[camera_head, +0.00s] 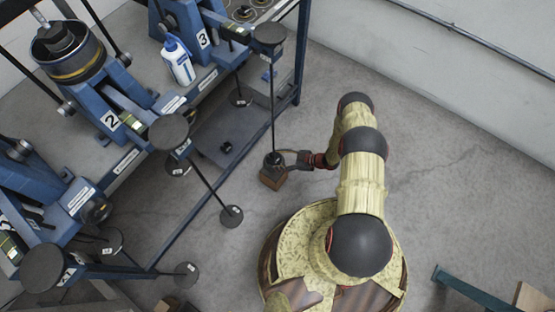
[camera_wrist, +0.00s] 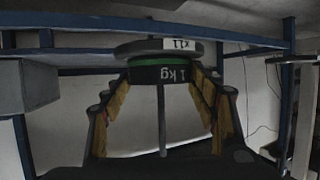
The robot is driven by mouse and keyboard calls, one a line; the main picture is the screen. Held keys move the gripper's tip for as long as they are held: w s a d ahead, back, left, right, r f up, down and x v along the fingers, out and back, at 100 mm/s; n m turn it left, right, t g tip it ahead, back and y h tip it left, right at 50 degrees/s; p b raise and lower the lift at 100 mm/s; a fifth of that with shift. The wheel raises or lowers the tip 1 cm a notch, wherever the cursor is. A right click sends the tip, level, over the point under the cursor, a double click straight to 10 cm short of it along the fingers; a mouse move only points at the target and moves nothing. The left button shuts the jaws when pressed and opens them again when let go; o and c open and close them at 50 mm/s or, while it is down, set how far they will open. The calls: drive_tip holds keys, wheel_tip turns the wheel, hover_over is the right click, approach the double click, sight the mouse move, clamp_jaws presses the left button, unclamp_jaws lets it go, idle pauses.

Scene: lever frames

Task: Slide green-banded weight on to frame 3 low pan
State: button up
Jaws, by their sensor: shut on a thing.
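In the wrist view, which looks upside down, the green-banded weight (camera_wrist: 163,73) is a dark disc marked 1 kg. It sits between the yellow-padded fingers of my gripper (camera_wrist: 163,85), which are shut on it. A round pan with an x11 label (camera_wrist: 140,48) lies right against the weight on its underside. I cannot tell whether the weight rests on it. A thin rod (camera_wrist: 162,125) lines up with the weight's middle. In the head view, my gripper (camera_head: 289,158) holds the dark weight (camera_head: 273,158) at the foot of the rod from the frame 3 (camera_head: 203,39) arm.
Other hanging pans (camera_head: 231,216) are to the left. Blue frames with a frame 2 plate (camera_head: 110,120) and a white bottle (camera_head: 178,62) stand on the bench.

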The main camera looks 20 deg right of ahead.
drive_tip(key=o, duration=1.5)
drive_tip(key=shift+c, duration=0.2)
drive_tip(key=o, duration=0.4)
drive_tip(key=shift+o, duration=0.2)
drive_tip(key=v, duration=0.7)
